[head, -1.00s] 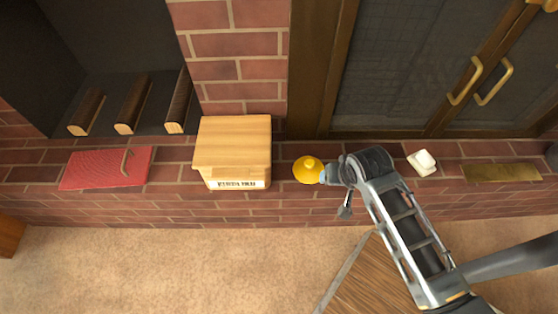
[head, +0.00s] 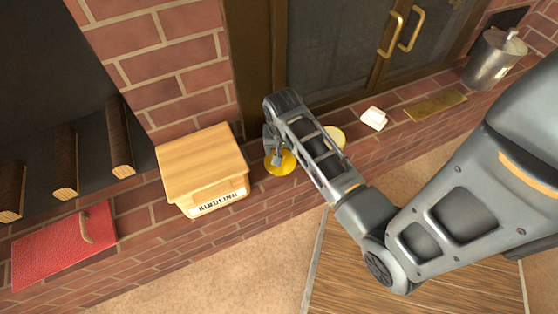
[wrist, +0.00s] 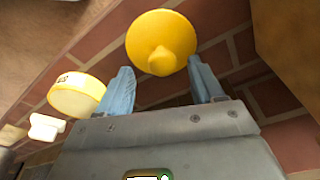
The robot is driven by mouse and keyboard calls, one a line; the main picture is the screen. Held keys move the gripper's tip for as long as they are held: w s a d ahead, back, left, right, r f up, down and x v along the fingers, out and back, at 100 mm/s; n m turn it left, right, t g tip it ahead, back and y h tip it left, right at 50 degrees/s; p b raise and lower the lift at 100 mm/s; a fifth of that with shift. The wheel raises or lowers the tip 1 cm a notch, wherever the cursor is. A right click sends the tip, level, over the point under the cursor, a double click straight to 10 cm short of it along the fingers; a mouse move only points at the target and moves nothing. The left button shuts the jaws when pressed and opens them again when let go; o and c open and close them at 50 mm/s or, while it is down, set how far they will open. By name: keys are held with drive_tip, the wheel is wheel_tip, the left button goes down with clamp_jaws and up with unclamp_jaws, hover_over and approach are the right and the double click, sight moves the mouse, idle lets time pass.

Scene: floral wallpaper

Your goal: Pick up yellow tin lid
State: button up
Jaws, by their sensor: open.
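The yellow tin lid (head: 280,162), a round disc with a knob on top, lies on the brick ledge just right of the wooden box. In the wrist view the lid (wrist: 161,42) shows with its knob, just beyond and between the two blue fingertips. My gripper (wrist: 158,80) is open, with a finger on each side and nothing held. In the head view my arm hides part of the lid and most of my gripper (head: 274,152). A round yellow tin (wrist: 77,95) with a pale top stands left of the fingers; in the head view it is partly behind my arm (head: 336,135).
The wooden kindling box (head: 200,168) stands close left of the lid. A white block (head: 374,118), a brass plate (head: 436,106) and a metal bucket (head: 492,60) are to the right. Brick wall and glass doors rise behind the ledge.

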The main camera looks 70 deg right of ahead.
drive_tip(key=f, duration=0.1)
drive_tip(key=f+b, duration=0.1)
drive_tip(key=f, duration=0.2)
drive_tip(key=shift+w+d, duration=0.2)
drive_tip(key=shift+d, duration=0.1)
drive_tip(key=shift+c, duration=0.3)
drive_tip(key=c, duration=1.1)
